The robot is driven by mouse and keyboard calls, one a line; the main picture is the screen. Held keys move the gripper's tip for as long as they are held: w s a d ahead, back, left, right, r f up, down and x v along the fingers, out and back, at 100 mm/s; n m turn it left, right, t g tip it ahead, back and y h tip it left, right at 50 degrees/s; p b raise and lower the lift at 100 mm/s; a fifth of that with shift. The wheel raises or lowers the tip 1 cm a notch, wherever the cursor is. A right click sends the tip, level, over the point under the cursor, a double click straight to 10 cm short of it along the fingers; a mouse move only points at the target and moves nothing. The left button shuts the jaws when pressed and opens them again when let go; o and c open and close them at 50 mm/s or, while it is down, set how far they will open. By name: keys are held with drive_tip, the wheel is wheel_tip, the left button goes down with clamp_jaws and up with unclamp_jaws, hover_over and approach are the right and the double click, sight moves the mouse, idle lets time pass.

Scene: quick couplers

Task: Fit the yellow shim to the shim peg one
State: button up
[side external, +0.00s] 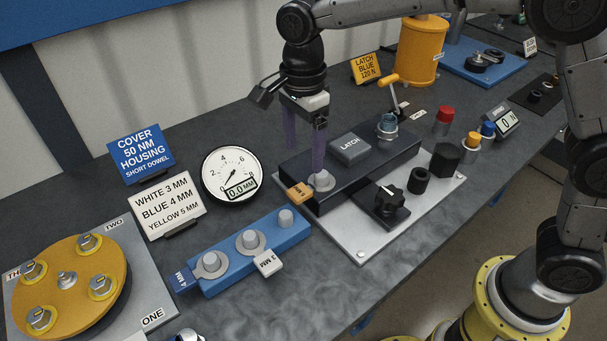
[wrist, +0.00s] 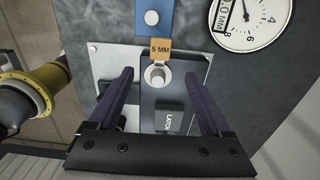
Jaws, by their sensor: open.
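The yellow shim (side external: 300,193), a ring with an orange-yellow tag, sits around a short grey peg (side external: 321,178) at the near end of the dark latch block. In the wrist view its tag (wrist: 160,49) reads 5 MM, and the ring surrounds the round peg (wrist: 157,75). I cannot read a label marking this peg as one. My gripper (side external: 305,158) is open above the peg. In the wrist view its two purple fingers (wrist: 159,76) stand apart on either side of the peg and do not touch the shim.
A blue rack (side external: 215,284) holds the blue shim (side external: 182,279) and white shim (side external: 268,264) on two pegs; its right-hand peg (side external: 286,217) is bare. A dial gauge (side external: 232,173) reads 0.0 MM.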

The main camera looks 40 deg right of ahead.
sight(303, 189)
wheel_tip(303, 189, down, 9)
idle(0.4)
clamp_jaws()
idle(0.7)
